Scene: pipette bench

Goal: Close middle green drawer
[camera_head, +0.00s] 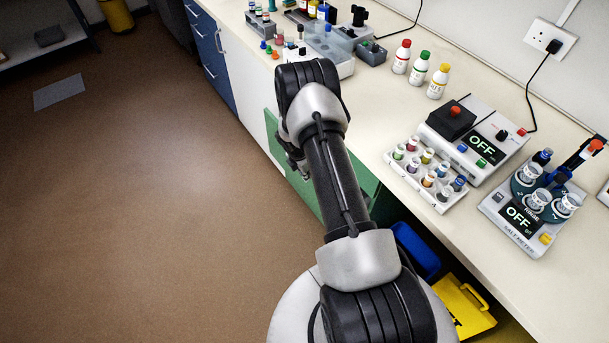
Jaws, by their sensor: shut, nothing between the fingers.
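Green drawer fronts (274,128) show below the bench edge, to the left of my arm, and more green shows to the right of it. Part of the green stands out from the line of the bench. My arm covers most of this unit, so I cannot tell which drawer is the middle one or how far it is out. My gripper (304,174) hangs in front of the green, low beside my arm and largely hidden by it. It is shut and holds nothing. I cannot tell whether it touches the drawer.
The bench (378,112) carries a tube rack (432,196), a device reading OFF (483,149), a salt meter (521,216) and bottles (419,68). Blue drawers (212,58) are farther back. A blue bin (416,250) and yellow box (464,306) sit below. The floor (150,210) at left is mostly clear.

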